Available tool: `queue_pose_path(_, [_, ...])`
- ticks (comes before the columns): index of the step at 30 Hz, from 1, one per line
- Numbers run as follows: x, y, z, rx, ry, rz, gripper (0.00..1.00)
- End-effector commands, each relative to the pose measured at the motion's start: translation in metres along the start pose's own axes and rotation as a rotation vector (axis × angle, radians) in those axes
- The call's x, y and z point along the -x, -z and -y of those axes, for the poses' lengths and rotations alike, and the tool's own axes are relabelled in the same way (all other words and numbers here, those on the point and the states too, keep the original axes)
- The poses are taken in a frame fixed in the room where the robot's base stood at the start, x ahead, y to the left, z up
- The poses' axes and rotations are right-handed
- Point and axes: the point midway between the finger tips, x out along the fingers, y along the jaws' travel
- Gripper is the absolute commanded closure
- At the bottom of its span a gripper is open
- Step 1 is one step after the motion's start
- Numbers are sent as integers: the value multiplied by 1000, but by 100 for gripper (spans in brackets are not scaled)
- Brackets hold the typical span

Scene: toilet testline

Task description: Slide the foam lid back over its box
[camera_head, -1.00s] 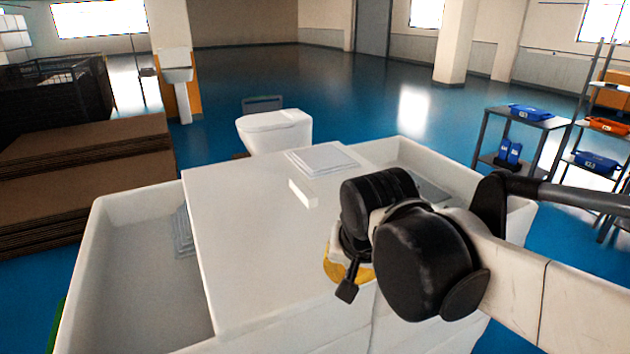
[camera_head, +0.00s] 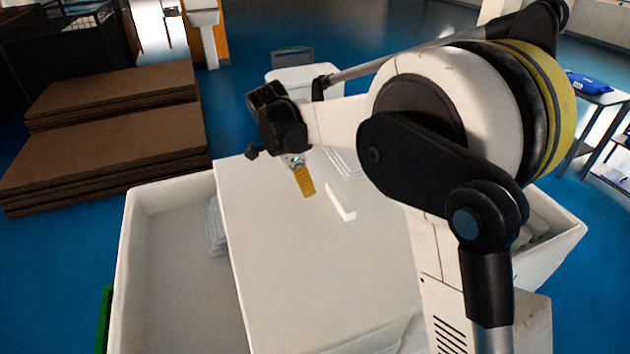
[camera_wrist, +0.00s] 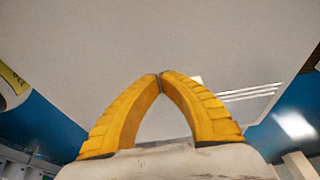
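The foam lid (camera_head: 300,270) is a broad flat white panel. It lies across the middle of the white foam box (camera_head: 150,210), which shows open at the left and right of the lid. A small white raised bar (camera_head: 341,202) is on or over the lid's upper part. My gripper (camera_head: 308,193) hangs over the lid's far part, left of the bar. In the wrist view its yellow fingertips (camera_wrist: 161,75) meet, with nothing seen between them and the pale lid surface behind. Contact with the lid cannot be told. My arm hides much of the lid's right side.
Pale stacked pieces (camera_head: 214,225) sit in the left opening. A white toilet (camera_head: 295,78) stands beyond the box. Brown board stacks (camera_head: 110,145) are at the left, and a shelf with a blue case (camera_head: 588,84) is at the right.

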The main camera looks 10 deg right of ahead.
Motion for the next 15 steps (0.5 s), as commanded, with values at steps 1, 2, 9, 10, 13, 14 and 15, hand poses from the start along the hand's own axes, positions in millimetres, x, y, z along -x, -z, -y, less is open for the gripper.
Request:
queue_pose_path(1, [-9,0,0,-1,0,0,100])
queue_pose_path(2, [-15,0,0,-1,0,0,100])
queue_pose_path(9, [-66,0,0,0,1,1,100])
queue_pose_path(10, [-72,1,0,0,1,1,100])
queue_pose_path(13, [-92,1,0,1,1,1,100])
queue_pose_path(14, [-91,8,0,-2,0,0,100])
queue_pose_path(15, [-92,15,0,-2,0,1,100])
